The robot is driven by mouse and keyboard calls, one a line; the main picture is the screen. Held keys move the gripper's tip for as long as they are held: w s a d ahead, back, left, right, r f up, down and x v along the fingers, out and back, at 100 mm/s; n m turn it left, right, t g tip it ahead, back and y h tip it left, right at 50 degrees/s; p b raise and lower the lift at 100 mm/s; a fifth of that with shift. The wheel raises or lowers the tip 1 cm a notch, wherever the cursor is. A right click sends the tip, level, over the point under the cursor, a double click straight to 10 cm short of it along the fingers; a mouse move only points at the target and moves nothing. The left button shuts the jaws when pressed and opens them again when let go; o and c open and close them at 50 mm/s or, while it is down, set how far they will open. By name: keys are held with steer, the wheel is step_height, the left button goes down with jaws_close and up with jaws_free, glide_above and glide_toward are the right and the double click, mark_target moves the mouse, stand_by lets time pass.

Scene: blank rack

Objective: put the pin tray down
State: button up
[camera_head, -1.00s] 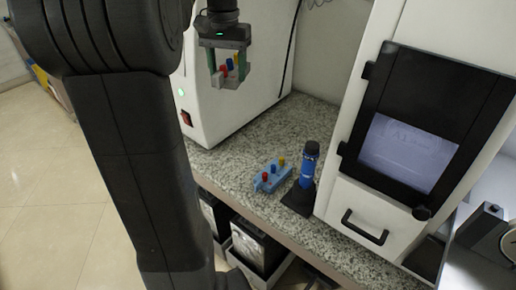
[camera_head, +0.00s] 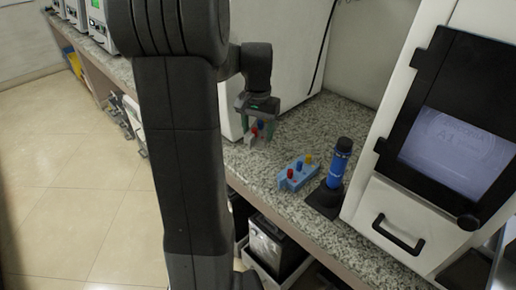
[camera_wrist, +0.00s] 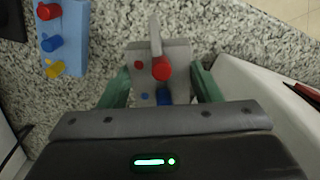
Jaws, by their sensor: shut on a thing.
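The pin tray (camera_head: 249,137) is a small grey holder with red and blue pins. It also shows in the wrist view (camera_wrist: 147,80), with a thin upright grey plate. My gripper (camera_head: 258,130) is shut on it, with a green finger at each side. The tray is low over the speckled counter (camera_head: 265,170), beside the white machine. I cannot tell whether its underside touches the counter. In the wrist view, bare counter lies beyond the tray.
A blue pin block (camera_head: 285,182) with red, blue and yellow pins stands on the counter to the right. Next to it is a blue-and-black tool (camera_head: 337,170) on a black base. White machines (camera_head: 290,60) stand behind and at right (camera_head: 365,205). The counter's front edge is close.

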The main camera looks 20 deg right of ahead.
mark_target(258, 133)
steer(key=shift+f+b, duration=0.4)
steer(key=shift+f, duration=2.6)
steer(key=shift+f, duration=0.1)
steer(key=o, duration=1)
steer(key=shift+o, duration=0.2)
step_height(258, 133, up, 12)
steer(key=shift+r+p, duration=0.1)
steer(key=shift+p, duration=0.9)
